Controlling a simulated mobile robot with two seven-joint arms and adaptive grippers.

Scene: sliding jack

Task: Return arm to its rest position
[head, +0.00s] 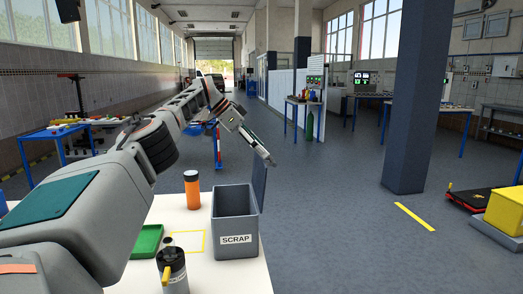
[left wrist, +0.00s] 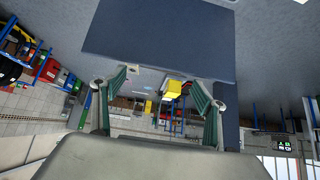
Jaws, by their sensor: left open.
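My left arm (head: 150,145) reaches in from the left, over the white table (head: 197,217). My left gripper (head: 270,160) is at its end, in the air above and a little right of the grey SCRAP bin (head: 234,220). In the left wrist view my left gripper (left wrist: 162,92) shows two green-grey fingers spread apart. Nothing is held between them; the yellow object seen there is in the background. The bin has a dark upright panel (head: 260,180) at its right side. My right gripper is in neither view.
On the table are an orange bottle (head: 192,192), a green tray (head: 147,241), a yellow outlined square (head: 190,241) and a dark cylinder with a yellow lever (head: 173,271). A blue pillar (head: 414,105) and yellow box (head: 506,212) stand right. Floor beyond the table is open.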

